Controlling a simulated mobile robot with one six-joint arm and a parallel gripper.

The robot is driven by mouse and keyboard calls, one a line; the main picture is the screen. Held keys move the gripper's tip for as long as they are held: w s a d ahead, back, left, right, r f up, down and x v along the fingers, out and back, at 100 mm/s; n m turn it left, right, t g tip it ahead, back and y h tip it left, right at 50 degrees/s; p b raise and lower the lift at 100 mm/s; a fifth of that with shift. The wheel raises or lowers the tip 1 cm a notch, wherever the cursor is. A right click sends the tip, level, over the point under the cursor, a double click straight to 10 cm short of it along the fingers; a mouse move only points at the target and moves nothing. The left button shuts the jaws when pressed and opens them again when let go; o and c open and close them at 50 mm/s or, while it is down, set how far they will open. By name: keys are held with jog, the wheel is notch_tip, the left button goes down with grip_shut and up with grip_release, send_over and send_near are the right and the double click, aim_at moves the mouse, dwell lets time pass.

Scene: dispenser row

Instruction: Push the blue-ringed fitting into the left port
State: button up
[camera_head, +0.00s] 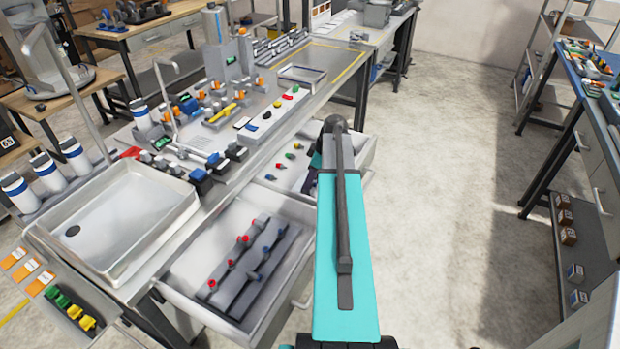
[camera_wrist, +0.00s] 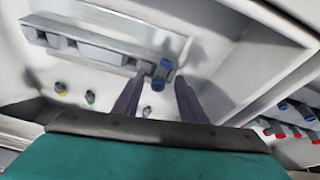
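A blue-ringed fitting (camera_wrist: 162,72) shows in the wrist view at the right end of a grey block with square recesses (camera_wrist: 88,46), inside an open drawer. I cannot tell whether it sits in a port or only against the block. My gripper (camera_wrist: 159,78) is open, with one dark finger on each side of the fitting and visible gaps between. In the head view, my arm reaches over the far drawer (camera_head: 356,160) and hides the fitting and most of my gripper. Which recess is the left port is unclear.
Loose fittings with yellow (camera_wrist: 61,88) and green (camera_wrist: 90,98) rings stand on the drawer floor. The drawer walls rise close around my gripper. The nearer drawer (camera_head: 185,268) is open too, with red- and blue-ringed fittings on dark rails. Open floor lies to the right.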

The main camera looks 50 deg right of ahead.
jog(key=shift+r, duration=0.1)
jog(key=b+v, duration=0.2)
jog(key=v, duration=1.1)
jog(key=shift+r+b, duration=0.3)
jog(key=shift+b, duration=0.1)
jog(key=shift+s, duration=0.15)
dwell(0.5)
